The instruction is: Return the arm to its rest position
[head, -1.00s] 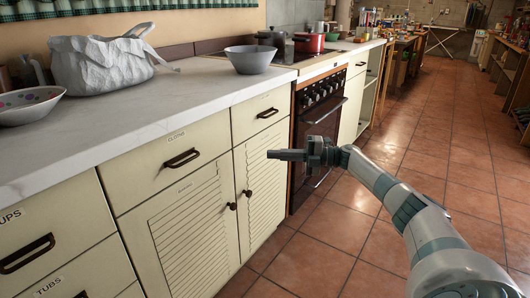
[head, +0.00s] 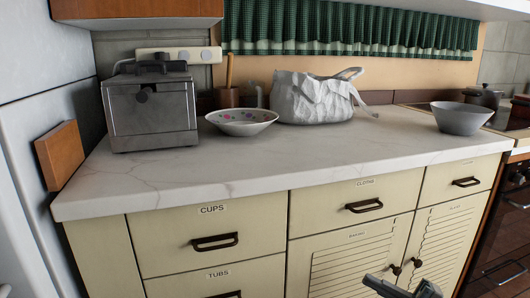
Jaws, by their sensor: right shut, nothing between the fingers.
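My right gripper (head: 374,283) shows at the bottom edge of the head view, right of centre. Its jaws are shut and empty. It is in front of the louvred cabinet door (head: 350,262), below the countertop, and most of my right arm is cut off by the frame. My left gripper is not in view.
The pale countertop (head: 290,165) holds a grey metal appliance (head: 150,112), a spotted bowl (head: 240,128), a crumpled white bag (head: 310,100) and a grey bowl (head: 460,122). Closed drawers (head: 213,242) are below. A stove (head: 503,230) stands at the right.

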